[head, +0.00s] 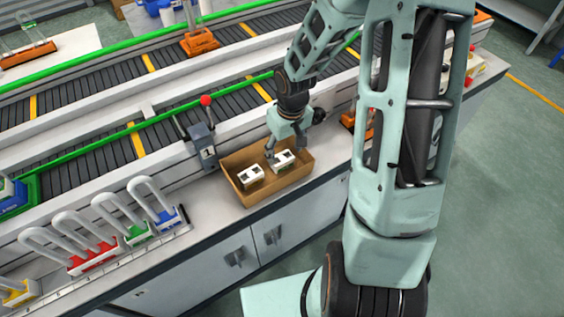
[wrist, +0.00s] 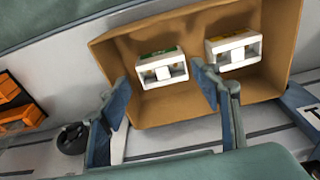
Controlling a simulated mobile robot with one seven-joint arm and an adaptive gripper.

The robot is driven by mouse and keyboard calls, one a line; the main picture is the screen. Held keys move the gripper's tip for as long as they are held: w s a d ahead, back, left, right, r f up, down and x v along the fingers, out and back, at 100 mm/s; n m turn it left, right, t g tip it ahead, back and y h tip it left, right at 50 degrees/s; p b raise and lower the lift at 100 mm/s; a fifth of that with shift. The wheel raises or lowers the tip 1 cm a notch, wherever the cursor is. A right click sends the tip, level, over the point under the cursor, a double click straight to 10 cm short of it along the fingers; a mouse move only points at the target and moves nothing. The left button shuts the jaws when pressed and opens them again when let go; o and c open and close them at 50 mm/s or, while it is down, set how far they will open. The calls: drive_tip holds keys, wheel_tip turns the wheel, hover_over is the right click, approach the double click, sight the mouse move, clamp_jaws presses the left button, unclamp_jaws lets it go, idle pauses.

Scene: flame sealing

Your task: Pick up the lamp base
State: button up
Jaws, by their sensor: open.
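Two white lamp bases lie in an open cardboard box. One has a green marking (wrist: 162,68) and the other a yellow marking (wrist: 234,49). In the head view, the green-marked base (head: 285,161) is on the right and the yellow-marked base (head: 250,177) is on the left. My gripper (head: 285,149) is open over the right part of the box, pointing down. In the wrist view, the fingers of my gripper (wrist: 160,76) appear on either side of the green-marked base. I cannot tell whether they touch it.
The cardboard box (head: 236,198) stands on the white bench, its walls around the bases. A lever with a red knob (head: 205,101) rises behind it. U-shaped tubes on coloured bases (head: 95,253) stand at left. An orange tray (wrist: 15,98) lies beside the box.

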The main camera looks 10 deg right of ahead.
sight(282, 158)
drive_tip(key=shift+w+a+f, duration=0.1)
drive_tip(key=shift+w+f, duration=0.1)
drive_tip(key=shift+f, duration=0.65)
drive_tip(key=shift+w+a+f, duration=0.1)
drive_tip(key=shift+w+f, duration=0.05)
drive_tip(key=shift+f, duration=0.7)
drive_tip(key=shift+w+a+f, duration=0.1)
drive_tip(key=shift+w+f, duration=0.1)
drive_tip(key=shift+f, duration=0.65)
drive_tip(key=c, duration=0.9)
